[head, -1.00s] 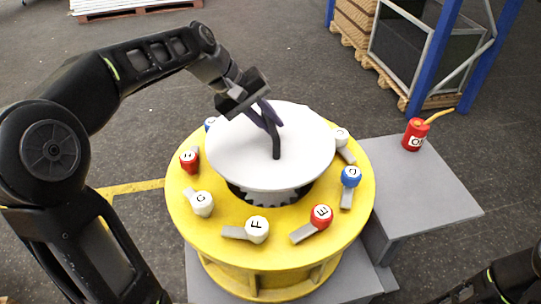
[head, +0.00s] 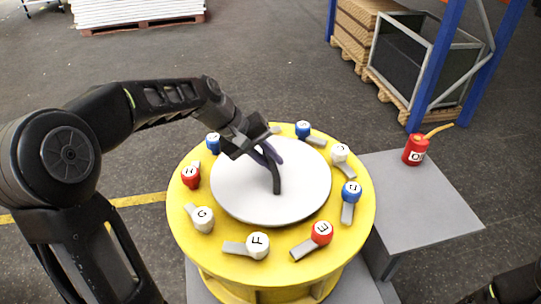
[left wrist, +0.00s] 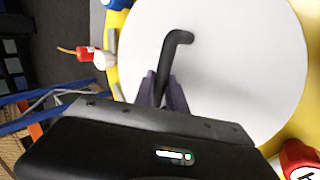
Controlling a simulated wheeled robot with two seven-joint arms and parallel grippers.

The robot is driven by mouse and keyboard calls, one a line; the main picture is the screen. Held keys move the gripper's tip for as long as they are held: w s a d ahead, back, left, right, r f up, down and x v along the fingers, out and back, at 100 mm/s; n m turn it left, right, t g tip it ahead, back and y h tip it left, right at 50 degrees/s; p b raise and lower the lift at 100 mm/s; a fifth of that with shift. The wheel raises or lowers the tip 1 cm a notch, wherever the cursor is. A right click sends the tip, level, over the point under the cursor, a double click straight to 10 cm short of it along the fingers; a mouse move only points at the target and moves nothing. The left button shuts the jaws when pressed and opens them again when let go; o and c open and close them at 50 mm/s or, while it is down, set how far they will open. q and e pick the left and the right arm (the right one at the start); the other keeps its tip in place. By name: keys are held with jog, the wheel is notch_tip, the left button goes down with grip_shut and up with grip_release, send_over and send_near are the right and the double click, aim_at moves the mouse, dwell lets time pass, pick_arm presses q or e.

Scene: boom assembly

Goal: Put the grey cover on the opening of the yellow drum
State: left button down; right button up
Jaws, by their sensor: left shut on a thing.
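The grey cover (head: 240,190) is a pale round disc with a dark bent handle (head: 276,180) standing up from its middle. It lies level over the middle of the yellow drum (head: 188,237), and the opening beneath it is hidden. My left gripper (head: 268,156) is shut on the handle above the cover. In the left wrist view the fingers (left wrist: 163,92) close around the handle (left wrist: 172,52), with the cover (left wrist: 240,60) filling much of the picture. Whether the cover is fully seated I cannot tell. My right gripper does not show clearly; only a dark part of my right arm is at the lower right corner.
Several lettered knobs with grey levers ring the drum's top, including a red one (head: 322,232), a white one (head: 258,244) and a blue one (head: 351,192). A red oil can (head: 416,150) stands on a grey side table (head: 425,205). A crate and blue rack stand behind.

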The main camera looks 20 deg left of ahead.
aim_at(270, 174)
pick_arm(q)
jog(key=shift+w+f, duration=0.15)
jog(key=shift+f, duration=1.15)
jog(key=c, duration=1.8)
grip_release()
jog(key=shift+f, duration=0.25)
jog(key=o, duration=0.4)
jog(key=shift+o, duration=0.2)
jog(key=shift+s, duration=0.2)
jog(key=shift+r, duration=0.15)
jog(key=b+v, duration=0.1)
jog(key=v, duration=1.1)
jog(key=shift+b, duration=0.3)
